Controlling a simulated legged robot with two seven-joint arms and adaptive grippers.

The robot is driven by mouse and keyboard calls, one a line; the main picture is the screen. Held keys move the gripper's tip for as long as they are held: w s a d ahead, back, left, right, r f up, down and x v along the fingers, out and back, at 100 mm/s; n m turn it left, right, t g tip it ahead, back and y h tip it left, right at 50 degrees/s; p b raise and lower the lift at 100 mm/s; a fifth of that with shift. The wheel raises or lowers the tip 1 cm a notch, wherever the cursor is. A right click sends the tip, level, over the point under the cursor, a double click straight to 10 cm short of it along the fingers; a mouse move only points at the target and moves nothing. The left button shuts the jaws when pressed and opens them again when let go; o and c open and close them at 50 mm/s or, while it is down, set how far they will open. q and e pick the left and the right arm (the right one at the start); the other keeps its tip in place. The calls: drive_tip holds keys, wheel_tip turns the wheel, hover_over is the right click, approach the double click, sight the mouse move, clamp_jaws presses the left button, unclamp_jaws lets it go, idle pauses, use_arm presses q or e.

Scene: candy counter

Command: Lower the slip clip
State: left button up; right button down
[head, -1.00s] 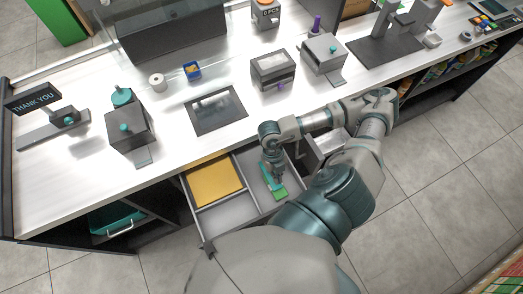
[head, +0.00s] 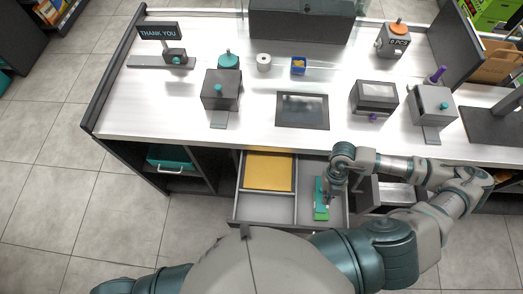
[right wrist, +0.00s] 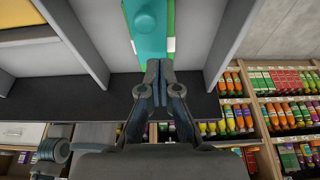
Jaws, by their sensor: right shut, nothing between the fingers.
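A teal clip (head: 319,188) with a green piece (head: 321,213) at its near end is in the right compartment of the open drawer (head: 246,209). In the right wrist view the teal clip (right wrist: 150,45) shows a round knob, with green and white edges beside it. My right gripper (head: 327,200) is at the clip's right side in the head view. In the right wrist view the right gripper (right wrist: 160,68) has its fingertips together and empty, at the clip's near end. I cannot tell whether they touch it. My left gripper is out of view.
The drawer's left side holds a yellow pad (head: 268,171) and an empty grey compartment (head: 266,208). Above it is the white counter with a dark flat panel (head: 302,110) and a grey box (head: 221,90). A teal bin (head: 171,158) is under the counter at left.

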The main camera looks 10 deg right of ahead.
drive_tip(key=shift+s+p+v, duration=0.2)
drive_tip(key=shift+p+v, duration=1.2)
drive_tip(key=shift+v, duration=0.9)
drive_tip(key=shift+a, duration=0.1)
